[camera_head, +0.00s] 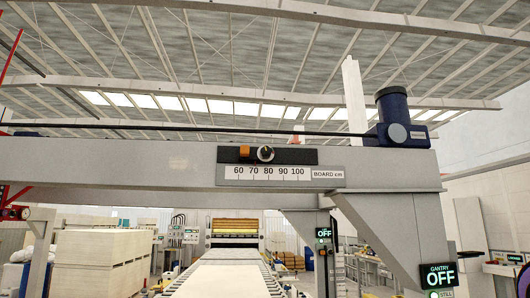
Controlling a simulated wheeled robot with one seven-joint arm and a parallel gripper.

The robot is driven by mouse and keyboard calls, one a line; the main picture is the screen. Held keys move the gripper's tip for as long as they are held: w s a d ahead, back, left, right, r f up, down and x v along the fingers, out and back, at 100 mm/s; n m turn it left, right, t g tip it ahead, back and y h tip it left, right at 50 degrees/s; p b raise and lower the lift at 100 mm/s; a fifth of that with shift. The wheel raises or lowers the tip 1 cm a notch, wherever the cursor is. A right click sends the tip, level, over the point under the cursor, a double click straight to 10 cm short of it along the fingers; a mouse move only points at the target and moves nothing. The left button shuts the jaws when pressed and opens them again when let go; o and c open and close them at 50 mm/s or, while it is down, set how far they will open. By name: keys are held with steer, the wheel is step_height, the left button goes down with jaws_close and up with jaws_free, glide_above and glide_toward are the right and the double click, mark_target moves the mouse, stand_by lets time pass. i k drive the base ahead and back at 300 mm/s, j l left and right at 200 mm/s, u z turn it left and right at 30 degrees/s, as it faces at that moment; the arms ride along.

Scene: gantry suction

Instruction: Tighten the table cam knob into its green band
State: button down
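No knob with a green band can be made out in the head view. A round dark knob with a pale pointer (265,153) sits on a black panel on the grey gantry beam, above a white scale plate (268,174) marked 60 to 100 and "BOARD cm". I cannot tell whether this is the table cam knob. My gripper is not in view.
The grey gantry beam (130,165) spans the view, with a blue motor (392,105) on its right end. A display reading "GANTRY OFF" (438,276) hangs at lower right; another reads "OFF" (323,232). A pale conveyor bed (226,278) runs below, beside stacked boards (95,265).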

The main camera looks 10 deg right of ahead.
mark_target(266, 151)
steer(key=k+j+u, duration=0.1)
steer(key=k, duration=0.4)
steer(key=i+j+z, duration=0.1)
steer(key=j, duration=0.3)
steer(key=i+j+z, duration=0.15)
steer(key=j, duration=0.25)
steer(key=i+j+z, duration=0.1)
steer(key=j, duration=0.3)
steer(key=i+j+z, duration=0.15)
steer(key=j, duration=0.3)
steer(key=k, duration=0.05)
